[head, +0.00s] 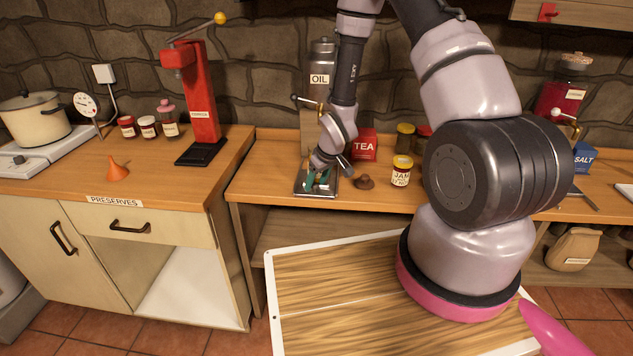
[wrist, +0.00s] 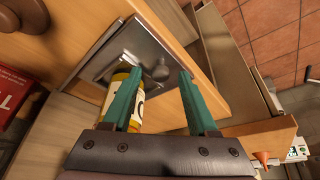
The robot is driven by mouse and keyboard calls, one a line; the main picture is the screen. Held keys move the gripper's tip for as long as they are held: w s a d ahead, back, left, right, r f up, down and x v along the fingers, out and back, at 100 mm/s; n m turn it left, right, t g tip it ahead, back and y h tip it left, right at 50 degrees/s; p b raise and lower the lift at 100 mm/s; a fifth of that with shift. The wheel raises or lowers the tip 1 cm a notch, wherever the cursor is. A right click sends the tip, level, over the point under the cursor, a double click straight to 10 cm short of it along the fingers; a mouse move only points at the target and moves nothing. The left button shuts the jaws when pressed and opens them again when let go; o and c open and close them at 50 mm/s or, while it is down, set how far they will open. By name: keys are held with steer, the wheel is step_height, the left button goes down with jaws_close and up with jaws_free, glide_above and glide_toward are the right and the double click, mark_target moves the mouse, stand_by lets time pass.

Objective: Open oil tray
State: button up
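The grey oil dispenser (head: 320,78), labelled OIL, stands upright against the stone wall at the back of the wooden counter. At its foot lies a flat grey metal tray (head: 300,188), which also shows in the wrist view (wrist: 152,42) with a small grey knob-like part (wrist: 159,73) on it. My gripper (head: 318,180) is low over the tray. In the wrist view its two green fingers (wrist: 158,85) are apart, with nothing clearly clasped. A yellow and white lettered thing (wrist: 108,100) is partly hidden behind the left finger; I cannot tell what it is.
A red TEA box (head: 364,145), a brown knob-shaped thing (head: 364,182) and a jam jar (head: 401,171) stand right of the tray. A red press (head: 200,95) is on the left counter. A wood-topped white-edged board (head: 330,290) is in front.

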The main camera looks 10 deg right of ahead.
steer(key=v, duration=1)
steer(key=shift+r, duration=0.4)
steer(key=shift+s+d, duration=0.1)
steer(key=shift+s, duration=0.05)
steer(key=s+d+r+m+t+h, duration=0.1)
steer(key=s+d+r+m, duration=0.15)
steer(key=r, duration=0.85)
steer(key=s+d+r+m+t+h, duration=0.1)
steer(key=d+r+m, duration=0.15)
steer(key=r, duration=0.85)
steer(key=s+r+m+t+y, duration=0.1)
steer(key=s+r+m, duration=0.3)
steer(key=s+r, duration=1)
steer(key=s+y, duration=0.1)
steer(key=s, duration=0.1)
steer(key=shift+s+d+r+m, duration=0.25)
steer(key=shift+s+d+m, duration=0.05)
steer(key=shift+s+d, duration=0.05)
